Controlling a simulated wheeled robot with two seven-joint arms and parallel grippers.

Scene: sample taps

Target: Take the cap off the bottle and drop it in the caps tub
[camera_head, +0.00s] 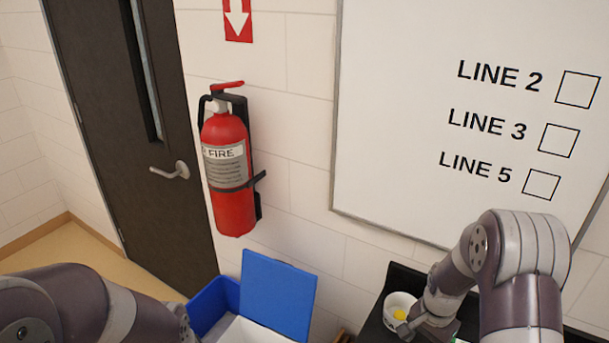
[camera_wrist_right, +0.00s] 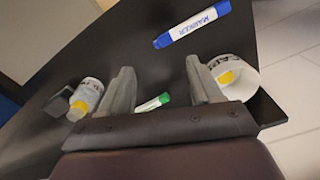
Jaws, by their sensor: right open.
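The white tub (camera_wrist_right: 248,88) with dark lettering stands at the right of the right wrist view and holds something yellow (camera_wrist_right: 225,77). It also shows at the bottom of the head view (camera_head: 390,302). A white bottle (camera_wrist_right: 90,90) with dark print is at the left of the wrist view; a yellow cap (camera_wrist_right: 76,111) shows at its near end. My right gripper (camera_wrist_right: 162,75) is open, its fingers pointing over the black table between bottle and tub, with nothing seen held between them. My left arm enters the head view at lower left; its gripper is out of view.
A blue marker (camera_wrist_right: 192,25) lies on the black table (camera_wrist_right: 130,40) beyond the fingers. A green-and-white marker (camera_wrist_right: 153,103) lies partly hidden behind my gripper. A blue bin with its lid up (camera_head: 277,290) stands left of the table, below a fire extinguisher (camera_head: 228,170).

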